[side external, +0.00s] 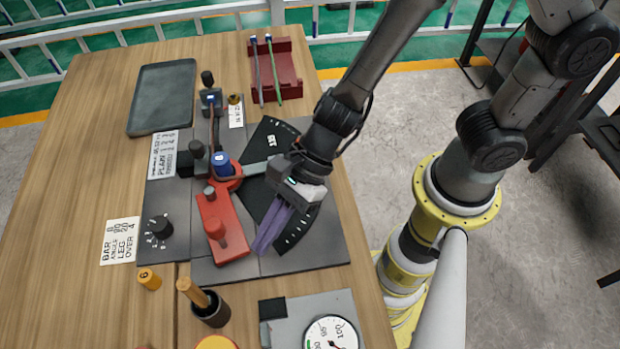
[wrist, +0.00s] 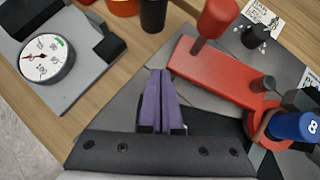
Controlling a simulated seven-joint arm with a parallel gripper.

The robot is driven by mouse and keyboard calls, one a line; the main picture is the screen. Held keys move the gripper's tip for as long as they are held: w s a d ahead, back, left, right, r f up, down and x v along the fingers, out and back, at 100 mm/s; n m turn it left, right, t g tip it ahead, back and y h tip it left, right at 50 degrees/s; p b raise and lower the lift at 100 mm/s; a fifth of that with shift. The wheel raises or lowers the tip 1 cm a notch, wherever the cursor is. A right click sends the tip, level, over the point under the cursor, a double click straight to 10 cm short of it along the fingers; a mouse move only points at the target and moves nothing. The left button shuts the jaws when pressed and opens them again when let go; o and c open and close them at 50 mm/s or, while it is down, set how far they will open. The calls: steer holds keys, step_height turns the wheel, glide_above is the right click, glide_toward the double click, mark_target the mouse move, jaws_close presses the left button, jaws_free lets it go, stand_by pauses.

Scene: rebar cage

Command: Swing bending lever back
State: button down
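The red bending lever (side external: 218,222) lies on the dark bender plate (side external: 160,205), pointing toward the front from the round red hub. Its upright red knob handle (side external: 216,229) stands near its front end. In the wrist view the lever (wrist: 215,75) and its knob (wrist: 217,18) are right of my fingers. A blue cap marked 8 (wrist: 295,126) sits on the hub. My gripper (side external: 260,248) has its purple fingers together with nothing visible between them. It is just right of the lever, over the black scale (side external: 262,205), and looks apart from the lever.
A gauge (side external: 331,334) on a grey base stands at the front right. A dark holder with a wooden-handled tool (side external: 193,292) and an orange cap (side external: 149,279) are at the front. A red rack (side external: 289,75) and grey tray (side external: 147,100) lie at the back.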

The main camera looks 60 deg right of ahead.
mark_target(242, 251)
steer(key=shift+w+a, duration=0.35)
steer(key=shift+a, duration=0.3)
steer(key=shift+w+a, duration=0.4)
steer(key=shift+a, duration=0.2)
steer(key=shift+w+a, duration=0.35)
steer(key=shift+a, duration=0.3)
